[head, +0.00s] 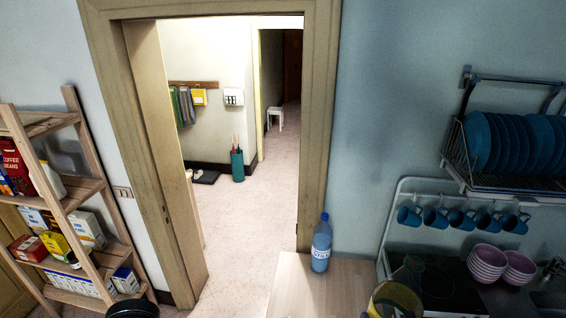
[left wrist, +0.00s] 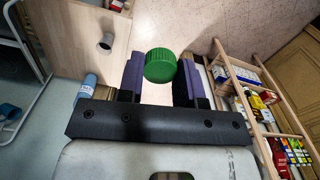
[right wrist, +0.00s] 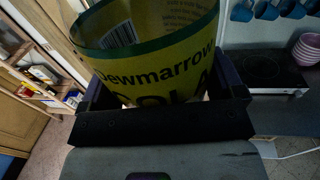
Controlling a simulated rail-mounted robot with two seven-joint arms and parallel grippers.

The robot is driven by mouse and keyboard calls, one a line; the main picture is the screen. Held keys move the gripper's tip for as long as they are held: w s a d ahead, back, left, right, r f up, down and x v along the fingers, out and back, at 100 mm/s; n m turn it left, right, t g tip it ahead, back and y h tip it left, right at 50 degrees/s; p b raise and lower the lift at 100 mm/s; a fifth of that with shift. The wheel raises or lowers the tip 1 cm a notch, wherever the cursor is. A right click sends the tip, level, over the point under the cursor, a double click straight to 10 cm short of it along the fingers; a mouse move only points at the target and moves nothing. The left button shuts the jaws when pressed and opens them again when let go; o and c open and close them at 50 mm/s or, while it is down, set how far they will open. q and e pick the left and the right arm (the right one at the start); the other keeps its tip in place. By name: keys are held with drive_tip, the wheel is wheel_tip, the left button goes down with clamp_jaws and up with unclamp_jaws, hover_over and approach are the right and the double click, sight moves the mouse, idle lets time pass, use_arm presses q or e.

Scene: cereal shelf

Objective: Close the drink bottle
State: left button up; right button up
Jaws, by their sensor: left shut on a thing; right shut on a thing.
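The drink bottle (head: 395,299) is clear, with a yellow label, and shows at the bottom right of the head view, partly cut off by the frame edge. Its yellow, green-edged cola label (right wrist: 150,65) fills the right wrist view. My right gripper (right wrist: 165,88) is shut around the bottle's body. A green ridged cap (left wrist: 160,66) is between the fingers of my left gripper (left wrist: 161,78), which is shut on it. The cap is apart from the bottle, which is not seen in the left wrist view. The bottle's mouth is hard to make out.
A blue water bottle (head: 321,243) stands on the wooden counter (head: 300,290). A stove (head: 440,284), pink bowls (head: 488,262) and a dish rack (head: 510,184) are at the right. A grocery shelf (head: 75,190) stands left of the open doorway.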

use_arm(q)
drive_tip(key=shift+r, duration=0.3)
use_arm(e)
drive_tip(key=shift+r, duration=0.35)
drive_tip(key=a+f+n+g+y, duration=0.4)
drive_tip(key=a+f+n+y, duration=0.4)
drive_tip(key=a, duration=0.6)
wheel_tip(320, 180, down, 3)
drive_tip(key=s+y, duration=0.1)
drive_tip(key=y, duration=0.2)
drive_tip(key=shift+a+y, duration=0.3)
drive_tip(key=shift+a, duration=0.05)
